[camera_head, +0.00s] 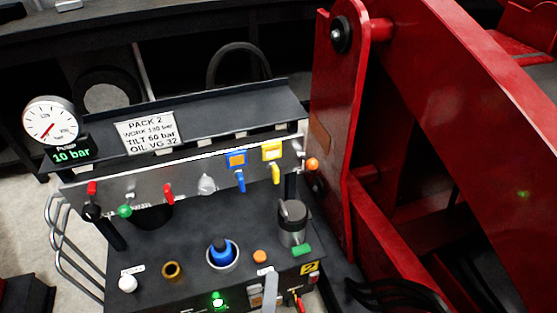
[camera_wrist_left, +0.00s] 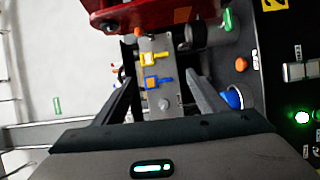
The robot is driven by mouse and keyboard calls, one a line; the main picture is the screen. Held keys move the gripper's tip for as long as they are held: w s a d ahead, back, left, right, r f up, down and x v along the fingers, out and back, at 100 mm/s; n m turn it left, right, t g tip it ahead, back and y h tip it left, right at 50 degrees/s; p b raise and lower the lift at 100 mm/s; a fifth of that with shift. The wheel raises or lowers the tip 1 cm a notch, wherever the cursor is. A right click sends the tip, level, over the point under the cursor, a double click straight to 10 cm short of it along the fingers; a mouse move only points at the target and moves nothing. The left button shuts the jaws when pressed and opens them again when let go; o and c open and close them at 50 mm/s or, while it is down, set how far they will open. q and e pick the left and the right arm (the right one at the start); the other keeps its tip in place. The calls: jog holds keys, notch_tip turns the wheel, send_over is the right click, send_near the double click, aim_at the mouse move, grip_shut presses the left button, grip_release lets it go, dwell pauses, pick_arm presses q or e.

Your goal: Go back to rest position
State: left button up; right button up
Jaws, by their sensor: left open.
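My left gripper (camera_wrist_left: 159,75) shows in the left wrist view with its two dark fingers spread apart and nothing between the tips. Beyond the fingers, and apart from them as far as I can tell, are the yellow valve (camera_wrist_left: 155,59) and blue valve (camera_wrist_left: 157,83) on the grey valve strip. In the head view these are the yellow valve (camera_head: 271,152) and blue valve (camera_head: 237,160) on the hydraulic pack. I cannot clearly make out the left gripper in the head view. My right gripper is in neither view.
The black pack bench (camera_head: 170,245) carries a blue knob (camera_head: 221,251), a grey canister (camera_head: 292,222) and a green lamp (camera_head: 217,300). A pressure gauge (camera_head: 50,122) stands at left. The large red positioner frame (camera_head: 345,110) fills the right side. Pale floor lies left of the bench.

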pick_arm(q)
notch_tip(320, 180, down, 23)
jog(key=w+a+m+g+h+p, duration=0.35)
jog(key=m+g+p, duration=0.2)
jog(key=m, duration=0.95)
jog(key=s+a+f+m+g+y, duration=0.2)
jog(key=s+a+f+g, duration=0.1)
jog(key=a+f, duration=0.4)
jog(key=s+a+f+m+g+y+p, duration=0.1)
jog(key=s+a+f+g, duration=0.3)
jog(key=f, duration=0.5)
jog(key=s+a+m+y, duration=0.1)
jog(key=s+a, duration=0.1)
jog(key=a, duration=0.1)
jog(key=shift+s+a+f+p, duration=0.2)
jog(key=shift+s+f+p, duration=0.1)
jog(key=shift+f, duration=0.05)
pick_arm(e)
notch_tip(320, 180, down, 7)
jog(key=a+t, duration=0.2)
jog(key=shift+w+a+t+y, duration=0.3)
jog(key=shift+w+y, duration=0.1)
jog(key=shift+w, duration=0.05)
